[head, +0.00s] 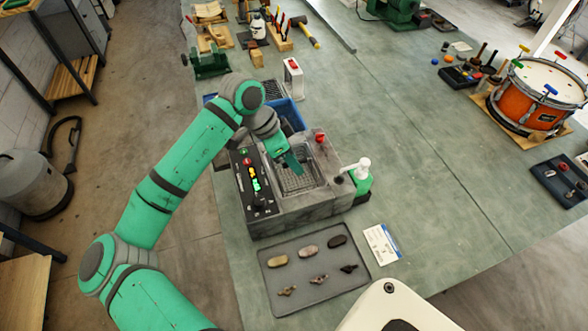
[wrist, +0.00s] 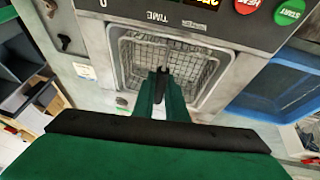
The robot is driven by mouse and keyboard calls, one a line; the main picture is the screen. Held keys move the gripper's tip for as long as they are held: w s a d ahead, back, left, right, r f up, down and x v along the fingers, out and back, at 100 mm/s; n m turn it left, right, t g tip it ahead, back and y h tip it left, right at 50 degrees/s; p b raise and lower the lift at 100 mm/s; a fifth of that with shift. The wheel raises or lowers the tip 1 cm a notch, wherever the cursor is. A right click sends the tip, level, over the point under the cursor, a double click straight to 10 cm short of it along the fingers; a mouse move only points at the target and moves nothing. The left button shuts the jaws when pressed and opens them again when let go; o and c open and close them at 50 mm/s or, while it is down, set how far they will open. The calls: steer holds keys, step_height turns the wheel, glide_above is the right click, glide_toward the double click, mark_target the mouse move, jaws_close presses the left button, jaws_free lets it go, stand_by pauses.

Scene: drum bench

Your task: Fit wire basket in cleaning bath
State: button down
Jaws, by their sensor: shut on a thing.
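The cleaning bath (head: 318,205) is a grey machine on the bench with a control panel of coloured buttons on its left side. The wire basket (head: 291,181) sits within the bath's rectangular opening in the head view. In the wrist view the basket (wrist: 190,62) shows its mesh inside the opening of the bath (wrist: 232,42). My gripper (head: 297,172) is over the opening, with its green fingers (wrist: 163,72) shut on the basket at its near part. The fingers hide the exact grip point. I cannot tell whether the basket rests on the bath floor.
A blue bin (head: 290,113) stands right behind the bath. A green bottle with a white pump (head: 361,180) stands at its right. A grey tray (head: 315,275) with several small parts lies in front, beside a white card (head: 381,244). The bench's right middle is clear.

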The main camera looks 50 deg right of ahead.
mark_target(295, 176)
steer(key=shift+f, duration=1.55)
steer(key=shift+f, duration=0.25)
steer(key=shift+f, duration=0.1)
steer(key=c, duration=1.8)
jaws_free()
steer(key=shift+o, duration=0.2)
steer(key=shift+s+r, duration=0.1)
steer(key=shift+r, duration=0.15)
steer(key=v, duration=1.2)
steer(key=shift+w, duration=0.2)
